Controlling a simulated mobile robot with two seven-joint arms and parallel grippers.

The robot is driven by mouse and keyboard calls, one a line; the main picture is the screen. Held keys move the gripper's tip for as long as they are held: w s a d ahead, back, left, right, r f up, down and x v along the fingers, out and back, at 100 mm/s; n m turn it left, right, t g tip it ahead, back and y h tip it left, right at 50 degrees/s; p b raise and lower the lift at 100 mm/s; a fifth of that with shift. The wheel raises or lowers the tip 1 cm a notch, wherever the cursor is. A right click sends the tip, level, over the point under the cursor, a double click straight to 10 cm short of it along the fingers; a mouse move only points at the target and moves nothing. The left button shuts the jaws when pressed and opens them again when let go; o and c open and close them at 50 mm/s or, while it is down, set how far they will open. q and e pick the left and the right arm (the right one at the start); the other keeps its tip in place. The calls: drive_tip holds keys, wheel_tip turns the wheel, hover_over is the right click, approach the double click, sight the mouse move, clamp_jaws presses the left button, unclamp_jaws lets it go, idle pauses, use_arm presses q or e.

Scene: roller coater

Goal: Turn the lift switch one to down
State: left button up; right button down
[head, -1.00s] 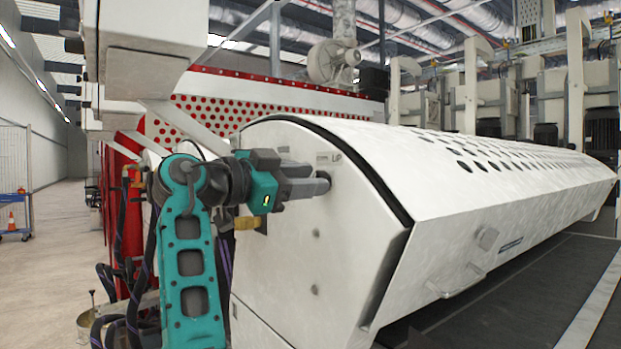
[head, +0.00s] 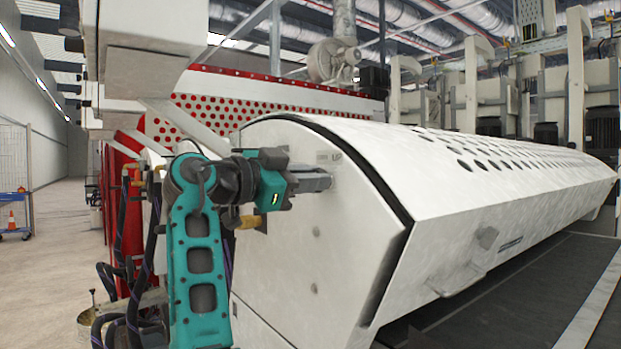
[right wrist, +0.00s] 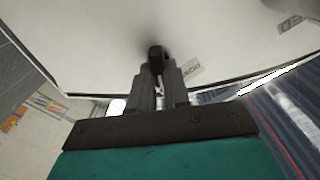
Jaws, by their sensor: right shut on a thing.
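The lift switch is a small black knob (right wrist: 156,56) on the white end panel (head: 290,215) of the machine. My right gripper (right wrist: 160,84) is shut on the knob in the right wrist view, one finger on each side of it. In the head view my right gripper (head: 326,182) reaches from the left to the panel, and its fingers hide the knob. An "UP" label (head: 335,155) shows just above the fingertips. Another label (right wrist: 191,68) lies beside the knob in the wrist view, too blurred to read. Which way the knob points cannot be made out. My left gripper is not in view.
The white perforated cover (head: 470,150) extends to the right, with a handle (head: 462,280) low on its front. A yellow-brown knob (head: 250,221) sits on the panel below my wrist. Dark hoses (head: 115,260) hang at the left. Open floor lies at far left.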

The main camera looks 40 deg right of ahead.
drive_tip(key=shift+r+n+p, duration=0.1)
drive_tip(key=shift+n+p, duration=0.2)
drive_tip(key=shift+n, duration=0.1)
drive_tip(key=n+p, duration=0.2)
drive_tip(key=n, duration=0.1)
drive_tip(key=n+p, duration=0.2)
drive_tip(key=n, duration=0.2)
drive_tip(key=n+p, duration=0.2)
drive_tip(key=n, duration=0.1)
drive_tip(key=shift+w+n, duration=0.4)
drive_tip(key=shift+n, duration=0.3)
drive_tip(key=c, duration=1.2)
unclamp_jaws()
drive_tip(key=shift+o, duration=0.5)
